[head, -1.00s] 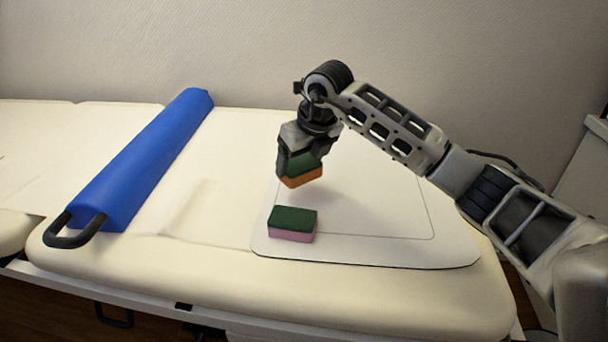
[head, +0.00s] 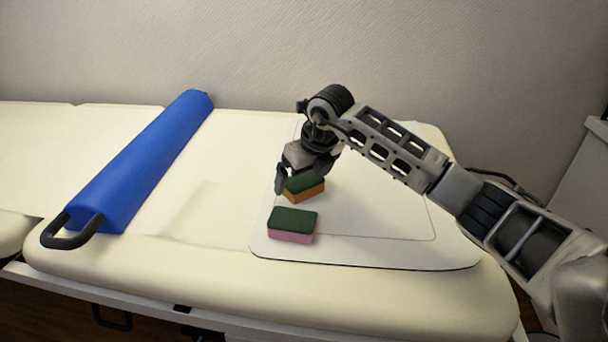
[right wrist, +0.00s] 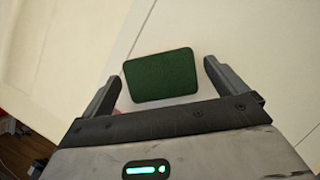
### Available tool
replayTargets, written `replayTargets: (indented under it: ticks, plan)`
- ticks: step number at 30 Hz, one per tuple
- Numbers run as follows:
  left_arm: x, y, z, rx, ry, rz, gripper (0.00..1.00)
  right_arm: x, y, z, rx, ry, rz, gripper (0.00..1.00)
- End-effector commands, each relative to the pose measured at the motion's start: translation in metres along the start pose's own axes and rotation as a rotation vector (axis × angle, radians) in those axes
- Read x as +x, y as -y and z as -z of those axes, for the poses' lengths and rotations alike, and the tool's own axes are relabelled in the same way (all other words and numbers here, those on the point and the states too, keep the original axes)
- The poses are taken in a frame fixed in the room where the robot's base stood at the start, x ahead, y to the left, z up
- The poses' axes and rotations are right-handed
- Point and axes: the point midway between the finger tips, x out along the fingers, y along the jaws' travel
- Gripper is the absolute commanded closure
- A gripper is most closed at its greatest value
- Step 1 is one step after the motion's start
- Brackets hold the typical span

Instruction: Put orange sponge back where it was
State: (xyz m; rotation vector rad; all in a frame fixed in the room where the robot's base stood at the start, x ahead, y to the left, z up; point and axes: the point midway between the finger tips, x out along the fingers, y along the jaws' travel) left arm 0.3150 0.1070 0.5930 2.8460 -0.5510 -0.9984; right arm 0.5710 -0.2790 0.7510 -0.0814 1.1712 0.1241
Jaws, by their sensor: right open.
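The orange sponge (head: 305,188) has a green top and lies on the white mat (head: 380,225), behind the pink sponge. In the right wrist view its green top (right wrist: 160,76) shows between my two fingers, with a gap on each side. My right gripper (head: 302,180) is open around the orange sponge, low over the mat; it also shows in the right wrist view (right wrist: 162,88). The pink sponge (head: 292,226), also green on top, lies nearer the mat's front edge, apart from the orange one. My left gripper is not in view.
A long blue bolster (head: 145,160) with a dark handle lies across the cream padded table (head: 215,270) at the left. The table between bolster and mat is clear. A plain wall (head: 400,50) stands behind.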

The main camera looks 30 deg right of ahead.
Motion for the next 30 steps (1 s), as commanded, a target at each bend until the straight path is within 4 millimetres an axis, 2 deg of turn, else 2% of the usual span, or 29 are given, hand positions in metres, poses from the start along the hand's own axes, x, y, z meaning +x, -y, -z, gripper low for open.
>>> replayTargets:
  ticks: [5, 12, 18, 24, 30]
  plan:
    - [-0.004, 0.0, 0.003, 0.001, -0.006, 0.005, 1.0, -0.016, 0.0, -0.002, -0.001, 0.003, 0.0, 0.03]
    - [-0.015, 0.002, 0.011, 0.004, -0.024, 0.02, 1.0, -0.067, 0.001, -0.003, -0.001, 0.006, 0.001, 0.03]
    - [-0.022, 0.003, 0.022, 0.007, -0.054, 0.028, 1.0, -0.103, 0.0, -0.002, 0.0, 0.003, 0.001, 0.03]
    - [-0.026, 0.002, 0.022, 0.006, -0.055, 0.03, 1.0, -0.12, 0.0, -0.001, 0.0, 0.001, 0.0, 0.03]
    - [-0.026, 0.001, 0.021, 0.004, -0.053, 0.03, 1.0, -0.122, 0.0, -0.001, 0.0, 0.0, -0.001, 0.03]
